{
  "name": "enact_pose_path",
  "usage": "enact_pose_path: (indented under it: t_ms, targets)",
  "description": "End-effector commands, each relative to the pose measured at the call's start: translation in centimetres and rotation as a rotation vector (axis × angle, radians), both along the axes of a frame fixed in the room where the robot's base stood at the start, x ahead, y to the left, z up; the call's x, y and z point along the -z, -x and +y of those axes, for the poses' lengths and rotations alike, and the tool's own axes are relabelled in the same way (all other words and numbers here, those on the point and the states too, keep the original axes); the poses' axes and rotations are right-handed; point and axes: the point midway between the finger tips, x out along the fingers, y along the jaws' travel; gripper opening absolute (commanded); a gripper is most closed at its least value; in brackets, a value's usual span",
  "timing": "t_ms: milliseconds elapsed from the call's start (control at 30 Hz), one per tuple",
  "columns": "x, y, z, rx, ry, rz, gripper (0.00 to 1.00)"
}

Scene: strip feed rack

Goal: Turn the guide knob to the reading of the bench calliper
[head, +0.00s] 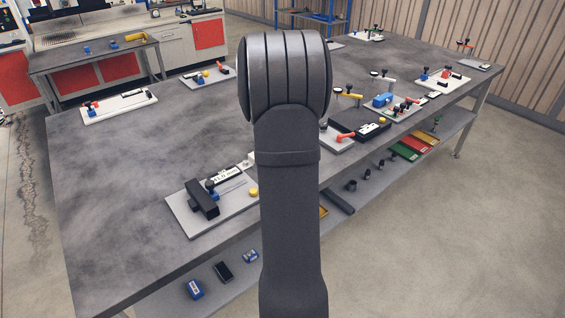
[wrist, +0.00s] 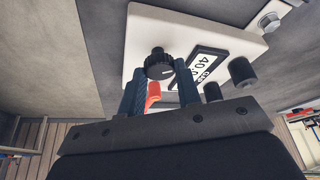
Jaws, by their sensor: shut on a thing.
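The guide knob (wrist: 159,65) is black and ribbed with a pale mark, on a white plate (wrist: 150,28) in the wrist view. My gripper (wrist: 158,72) is shut on it, a fingertip at each side. A display (wrist: 203,64) beside the knob reads about 40, with its last digits unclear. An orange-red part (wrist: 152,94) shows between the fingers, below the knob. In the head view the bench calliper (head: 203,198) appears as a dark block on a pale plate at the front, and its display (head: 227,175) seems to read 41-something mm. My arm hides the gripper there.

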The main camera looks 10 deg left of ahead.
Motion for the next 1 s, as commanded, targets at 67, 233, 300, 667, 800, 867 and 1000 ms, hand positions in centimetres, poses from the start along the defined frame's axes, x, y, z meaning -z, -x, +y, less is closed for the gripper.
enact_pose_path:
  t_ms: [67, 233, 300, 667, 800, 867, 1000]
  targets:
    - [-0.02, 0.01, -0.01, -0.005, 0.000, 0.000, 0.08]
    - [-0.02, 0.04, -0.07, -0.047, 0.000, 0.000, 0.08]
    - [-0.02, 0.05, -0.12, -0.078, 0.000, 0.001, 0.08]
    - [-0.06, 0.00, -0.44, -0.350, -0.002, -0.002, 0.08]
    - [-0.06, -0.03, -0.54, -0.475, -0.003, -0.002, 0.08]
    - [-0.05, -0.05, -0.60, -0.528, -0.002, -0.002, 0.08]
    - [-0.03, -0.08, -0.68, -0.655, -0.002, -0.001, 0.08]
